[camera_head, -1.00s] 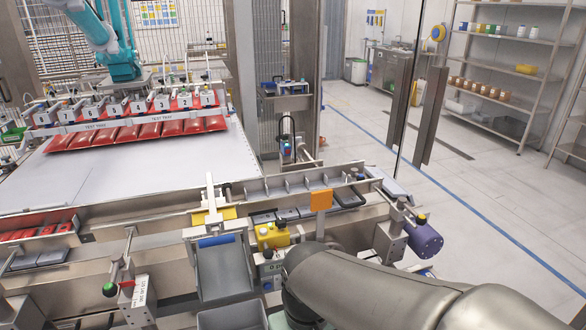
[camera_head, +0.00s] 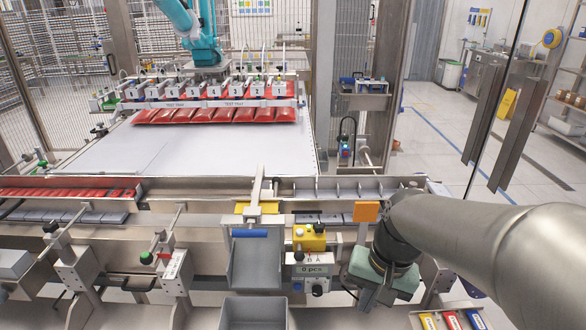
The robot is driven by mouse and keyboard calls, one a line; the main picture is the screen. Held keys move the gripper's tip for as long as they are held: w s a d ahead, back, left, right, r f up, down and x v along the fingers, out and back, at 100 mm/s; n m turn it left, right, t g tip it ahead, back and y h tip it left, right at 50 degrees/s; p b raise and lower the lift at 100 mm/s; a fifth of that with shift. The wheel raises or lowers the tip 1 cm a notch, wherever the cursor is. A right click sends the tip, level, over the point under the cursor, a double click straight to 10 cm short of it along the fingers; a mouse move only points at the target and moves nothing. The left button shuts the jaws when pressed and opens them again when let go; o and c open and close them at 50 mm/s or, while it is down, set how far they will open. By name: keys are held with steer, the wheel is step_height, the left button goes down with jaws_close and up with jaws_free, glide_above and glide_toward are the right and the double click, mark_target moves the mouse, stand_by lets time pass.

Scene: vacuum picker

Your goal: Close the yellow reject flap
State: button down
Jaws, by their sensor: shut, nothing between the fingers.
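The yellow reject flap (camera_head: 269,208) shows as a short yellow plate at the conveyor's front edge. A grey upright bar (camera_head: 258,188) stands in front of its middle and hides part of it. A blue grip (camera_head: 249,233) lies just below it, at the top of a grey chute (camera_head: 256,265). I cannot tell the flap's exact angle. My gripper (camera_head: 366,298) hangs at the end of my arm, to the right of the flap and lower in the picture. Its fingers are small and partly hidden by the green-grey wrist body. It is shut, empty and apart from the flap.
A yellow control box (camera_head: 309,237) and a counter display (camera_head: 313,270) stand between the chute and my gripper. An orange plate (camera_head: 366,211) rises behind my wrist. A grey bin (camera_head: 253,313) sits below the chute. Red pouches (camera_head: 215,112) hang under the picker at the back.

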steer(key=w+a+m+y+p, duration=0.1)
steer(key=w+a+m+y, duration=0.2)
steer(key=w, duration=1)
steer(key=w+a+r+m+y+p, duration=0.1)
steer(key=w+a+m+y, duration=0.2)
steer(key=w, duration=1.1)
steer(key=w+a+m+t+y+p, duration=0.1)
steer(key=w+m, duration=0.5)
steer(key=w, duration=0.8)
steer(key=shift+a+r+m+y+p, duration=0.15)
steer(key=shift+a+y+p, duration=0.15)
steer(key=shift+a+y, duration=0.45)
steer(key=shift+a+r+m+y+p, duration=0.15)
steer(key=shift+a+y+p, duration=0.25)
steer(key=shift+y, duration=0.55)
steer(key=shift+a, duration=0.1)
steer(key=shift+a, duration=0.1)
steer(key=p+x, duration=0.2)
steer(key=x, duration=0.8)
